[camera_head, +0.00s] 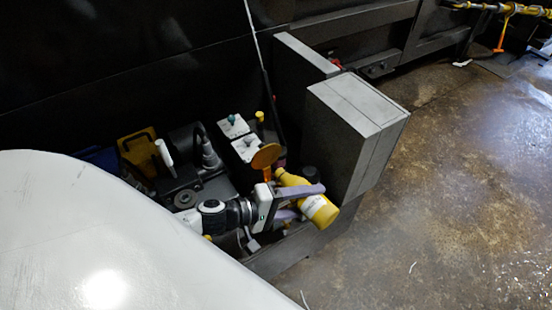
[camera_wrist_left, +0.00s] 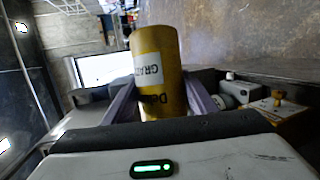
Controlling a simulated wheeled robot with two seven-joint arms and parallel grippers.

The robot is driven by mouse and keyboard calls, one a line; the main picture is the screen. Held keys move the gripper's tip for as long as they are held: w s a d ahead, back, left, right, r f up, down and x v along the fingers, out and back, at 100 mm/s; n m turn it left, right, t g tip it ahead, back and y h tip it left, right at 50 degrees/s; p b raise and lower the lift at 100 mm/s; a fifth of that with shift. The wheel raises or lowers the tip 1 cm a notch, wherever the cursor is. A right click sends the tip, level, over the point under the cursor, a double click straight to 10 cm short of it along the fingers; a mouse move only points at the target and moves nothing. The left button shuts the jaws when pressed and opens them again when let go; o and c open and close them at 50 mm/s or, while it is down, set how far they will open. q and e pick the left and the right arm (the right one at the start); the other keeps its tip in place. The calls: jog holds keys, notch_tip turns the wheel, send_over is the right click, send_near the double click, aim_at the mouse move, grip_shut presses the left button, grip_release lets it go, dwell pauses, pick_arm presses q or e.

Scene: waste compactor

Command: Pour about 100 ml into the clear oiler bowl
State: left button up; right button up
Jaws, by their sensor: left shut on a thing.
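My left gripper (camera_head: 308,200) is shut on a yellow bottle (camera_head: 318,211) with a pale label. In the head view the bottle is tilted, its narrower end at the upper left and its broad base at the lower right. In the left wrist view the bottle (camera_wrist_left: 158,75) stands between the two lavender fingers, and its label lettering reads upside down. An orange-amber disc (camera_head: 265,157) is close to the bottle's narrow end. I cannot make out the clear oiler bowl or any liquid stream. My right gripper is not in view.
A grey box (camera_head: 357,125) stands just right of the bottle. A dark round cap (camera_head: 310,173) is behind it. Switch boxes (camera_head: 242,140), a grey fitting (camera_head: 208,155) and a yellow container (camera_head: 138,152) crowd the left. The wet concrete floor (camera_head: 460,190) on the right is open.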

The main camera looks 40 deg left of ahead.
pick_arm(q)
jog(key=shift+r, duration=0.15)
dwell(0.8)
jog(key=shift+f+m+y, duration=0.4)
jog(key=shift+f, duration=0.5)
jog(key=shift+r+m+y+p, duration=0.15)
jog(key=shift+m+y+p, duration=0.15)
jog(key=shift+m+p, duration=0.2)
jog(key=shift+f+m, duration=0.2)
jog(key=shift+m, duration=0.1)
jog(key=shift+a+f+y, duration=0.1)
jog(key=shift+y, duration=0.2)
jog(key=shift+a+m+p, duration=0.1)
jog(key=shift+m+p, duration=0.2)
